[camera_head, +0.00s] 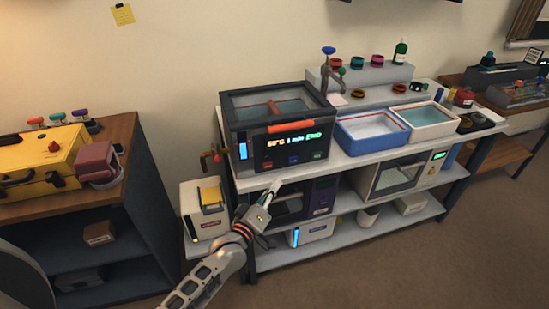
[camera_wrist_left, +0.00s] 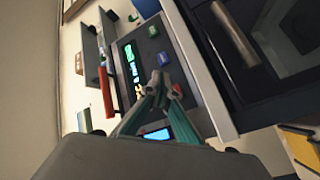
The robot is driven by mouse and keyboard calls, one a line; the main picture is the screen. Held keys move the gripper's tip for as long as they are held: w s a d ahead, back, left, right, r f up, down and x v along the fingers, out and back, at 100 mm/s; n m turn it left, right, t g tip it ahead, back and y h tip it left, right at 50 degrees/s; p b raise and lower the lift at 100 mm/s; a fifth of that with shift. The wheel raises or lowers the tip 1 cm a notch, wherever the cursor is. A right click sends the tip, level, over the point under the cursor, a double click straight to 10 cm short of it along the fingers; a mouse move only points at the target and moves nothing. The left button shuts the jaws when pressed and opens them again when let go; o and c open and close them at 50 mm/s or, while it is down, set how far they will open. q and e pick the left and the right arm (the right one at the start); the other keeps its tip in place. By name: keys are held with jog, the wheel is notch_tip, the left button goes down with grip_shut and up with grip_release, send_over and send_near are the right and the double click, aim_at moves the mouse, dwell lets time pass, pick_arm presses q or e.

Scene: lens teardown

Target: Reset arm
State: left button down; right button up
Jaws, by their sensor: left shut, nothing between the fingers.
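My left gripper (camera_head: 274,188) is in the middle of the head view, in front of the bench and below the front of the dark glass-lidded machine (camera_head: 262,149). Its fingers are together with nothing between them. The left wrist view shows the closed fingertips (camera_wrist_left: 163,85) in front of the machine's lit panel (camera_wrist_left: 131,66), apparently apart from it. The machine's red handle (camera_wrist_left: 107,92) is to the left of the fingers there. My right gripper is not in view.
The white bench (camera_head: 350,157) carries a blue-rimmed tray (camera_head: 347,140) and a red-rimmed tray (camera_head: 412,133). A lower shelf (camera_head: 270,260) holds more boxes. A wooden cabinet (camera_head: 130,140) with a yellow case (camera_head: 12,170) stands left. The floor (camera_head: 400,270) is clear at the front right.

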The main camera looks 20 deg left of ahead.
pick_arm(q)
jog(key=s+f+m+g, duration=0.3)
jog(key=s+f+m, duration=0.3)
jog(key=s, duration=0.8)
jog(key=s+a+f+m+g+y, duration=0.1)
jog(key=s+f+m+g, duration=0.3)
jog(key=s+f, duration=0.5)
jog(key=s+m, duration=0.1)
jog(key=s, duration=0.5)
jog(key=shift+a+m+g, duration=0.3)
jog(key=shift+m, duration=0.1)
jog(key=shift+f, duration=0.1)
